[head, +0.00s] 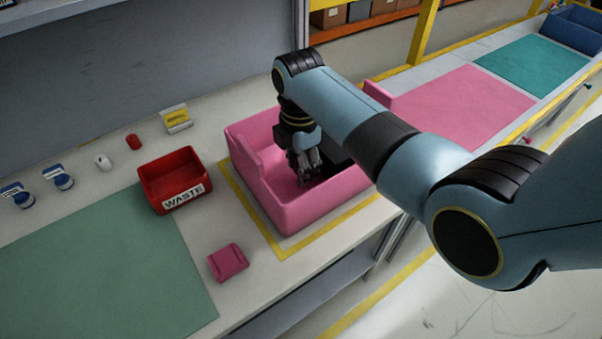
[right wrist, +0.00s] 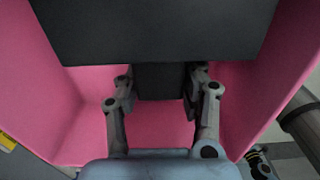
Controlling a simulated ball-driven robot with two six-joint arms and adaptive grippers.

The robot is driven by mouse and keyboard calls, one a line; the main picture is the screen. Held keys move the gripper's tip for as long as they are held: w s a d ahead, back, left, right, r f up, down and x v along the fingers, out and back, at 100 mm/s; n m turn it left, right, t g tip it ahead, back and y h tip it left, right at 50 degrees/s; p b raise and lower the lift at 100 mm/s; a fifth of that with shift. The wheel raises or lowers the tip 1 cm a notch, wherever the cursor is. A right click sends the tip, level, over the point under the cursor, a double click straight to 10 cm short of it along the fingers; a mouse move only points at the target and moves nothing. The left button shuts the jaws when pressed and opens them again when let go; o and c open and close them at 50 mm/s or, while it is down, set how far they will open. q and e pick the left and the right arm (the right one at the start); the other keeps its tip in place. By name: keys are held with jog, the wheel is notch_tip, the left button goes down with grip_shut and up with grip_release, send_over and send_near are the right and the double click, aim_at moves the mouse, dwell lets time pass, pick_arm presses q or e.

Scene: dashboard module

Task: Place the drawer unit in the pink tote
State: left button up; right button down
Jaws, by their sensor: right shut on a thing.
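The pink tote (head: 318,207) stands on the bench inside a yellow outline. My right gripper (head: 306,168) points down into the tote. In the right wrist view my right gripper (right wrist: 161,85) is shut on a narrow dark part of the drawer unit (right wrist: 155,30), a dark grey block with pink tote walls on both sides. In the head view the drawer unit (head: 334,149) shows only partly, behind my gripper and arm, within the tote's rim. I cannot tell whether it touches the tote floor. My left gripper is not in view.
A red WASTE bin (head: 172,183) stands left of the tote. A small pink part (head: 228,262) lies in front. A yellow-labelled box (head: 176,119), a red cylinder (head: 133,142) and other small items line the back. The green mat (head: 105,270) is clear.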

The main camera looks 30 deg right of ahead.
notch_tip(320, 180, down, 3)
jog(key=shift+f, duration=0.15)
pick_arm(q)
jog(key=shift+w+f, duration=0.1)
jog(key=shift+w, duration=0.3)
pick_arm(e)
jog(key=shift+f, duration=0.1)
jog(key=c, duration=0.8)
grip_release()
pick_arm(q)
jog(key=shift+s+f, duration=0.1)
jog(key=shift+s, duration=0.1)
pick_arm(e)
notch_tip(320, 180, up, 12)
jog(key=shift+r, duration=0.15)
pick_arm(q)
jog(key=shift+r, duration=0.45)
